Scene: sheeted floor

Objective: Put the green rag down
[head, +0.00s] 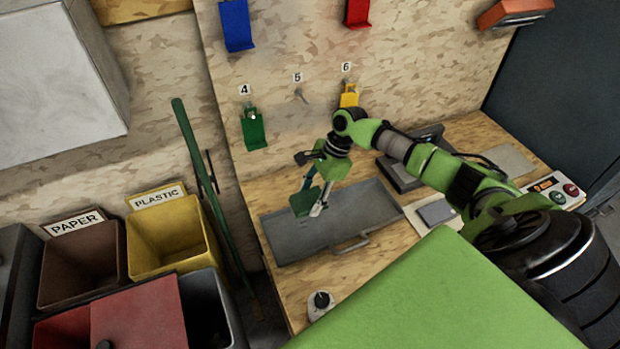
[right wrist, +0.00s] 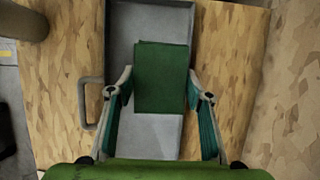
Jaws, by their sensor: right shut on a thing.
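The green rag (right wrist: 162,77) shows in the right wrist view as a flat dark green rectangle between my right gripper's fingers (right wrist: 160,108). In the head view the rag (head: 303,202) hangs from my right gripper (head: 316,198) over the grey metal tray (head: 372,203) on the wooden bench. The right gripper is shut on the rag and points down. The tray also shows beneath the rag in the right wrist view (right wrist: 152,135). I cannot tell whether the rag touches the tray. My left gripper is not in view.
A green piece (head: 253,131) hangs under number 4 on the wall, and a yellow one (head: 349,96) under 6. A dark device (head: 405,172) and a control box (head: 553,189) stand right of the tray. Brown paper (head: 85,265) and yellow plastic (head: 172,236) bins stand left.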

